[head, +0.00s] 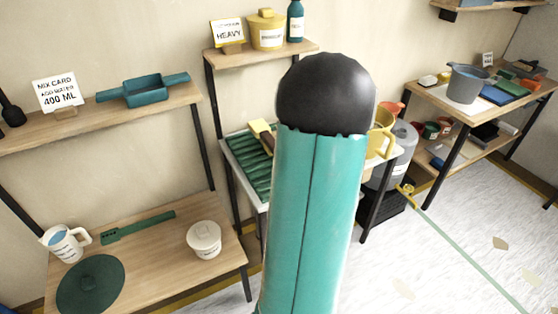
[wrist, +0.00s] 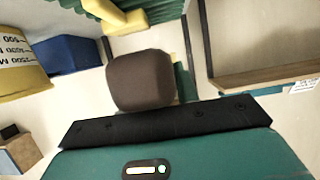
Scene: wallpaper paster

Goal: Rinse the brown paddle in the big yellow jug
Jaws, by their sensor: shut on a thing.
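The brown paddle (wrist: 141,80) shows in the wrist view as a rounded dark brown piece just beyond the black edge of my gripper (wrist: 165,122). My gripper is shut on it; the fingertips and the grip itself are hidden. The big yellow jug (wrist: 18,62) stands at the left of the wrist view, with volume marks on its side, apart from the paddle. In the head view the jug (head: 382,137) is partly hidden behind my teal arm, its handle showing. My gripper is hidden behind my arm there.
A green ribbed rack (head: 250,165) lies on the middle table, with a yellow piece (head: 261,131) on it. A blue block (wrist: 72,54) stands beside the jug. A shelf above holds a yellow pot (head: 267,30). A grey bucket (head: 467,84) stands on the right table.

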